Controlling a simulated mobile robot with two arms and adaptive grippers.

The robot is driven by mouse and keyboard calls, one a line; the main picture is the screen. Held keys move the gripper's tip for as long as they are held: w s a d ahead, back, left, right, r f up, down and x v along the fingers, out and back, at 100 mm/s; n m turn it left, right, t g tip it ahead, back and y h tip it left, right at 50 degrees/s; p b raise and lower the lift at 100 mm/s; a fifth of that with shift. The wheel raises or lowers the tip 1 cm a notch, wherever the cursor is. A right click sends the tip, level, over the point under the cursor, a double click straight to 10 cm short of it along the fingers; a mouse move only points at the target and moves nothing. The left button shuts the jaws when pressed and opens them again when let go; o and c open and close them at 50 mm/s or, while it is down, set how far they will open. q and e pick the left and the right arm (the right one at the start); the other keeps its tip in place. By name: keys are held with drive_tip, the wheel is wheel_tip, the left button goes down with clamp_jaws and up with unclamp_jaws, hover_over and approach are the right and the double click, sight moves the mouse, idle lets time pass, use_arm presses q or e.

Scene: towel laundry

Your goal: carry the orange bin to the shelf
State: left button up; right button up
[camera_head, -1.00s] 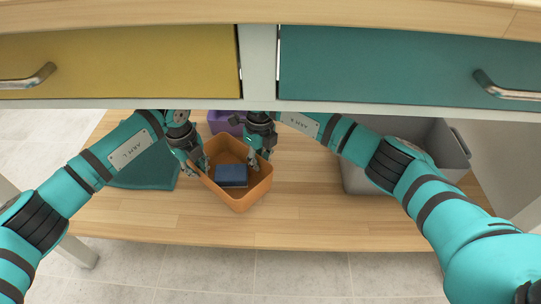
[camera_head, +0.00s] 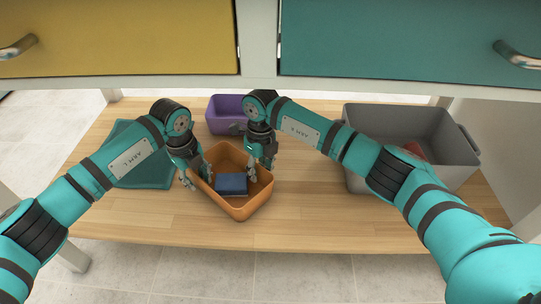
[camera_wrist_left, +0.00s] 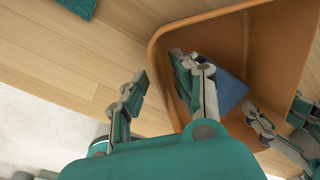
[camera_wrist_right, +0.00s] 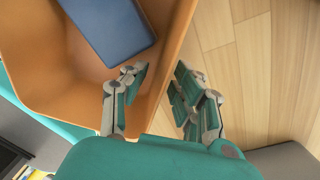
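The orange bin (camera_head: 238,208) rests on the wooden lower shelf (camera_head: 300,225) with a folded blue cloth (camera_head: 231,184) inside. My left gripper (camera_head: 196,179) is at the bin's left wall and my right gripper (camera_head: 262,170) at its right wall. In the left wrist view, the left gripper (camera_wrist_left: 160,88) has one finger inside the bin (camera_wrist_left: 265,45) and one outside, with a wide gap. In the right wrist view, the right gripper (camera_wrist_right: 160,82) straddles the bin's wall (camera_wrist_right: 172,50), its fingers apart. The blue cloth (camera_wrist_right: 108,25) lies clear of the fingers.
A purple bin (camera_head: 224,107) stands just behind. A grey bin (camera_head: 352,115) with something red in it is at the right. A teal cloth (camera_head: 150,175) lies at the left. Yellow (camera_head: 120,40) and teal (camera_head: 400,45) drawers hang above. Bare shelf lies in front.

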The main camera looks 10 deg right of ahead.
use_arm(q)
wheel_tip(320, 180, up, 12)
drive_tip(key=shift+s+a, duration=0.25)
drive_tip(key=shift+a, duration=0.1)
use_arm(e)
wheel_tip(320, 180, up, 12)
drive_tip(key=shift+w+d, duration=0.25)
drive_tip(key=shift+d, duration=0.05)
idle(0.6)
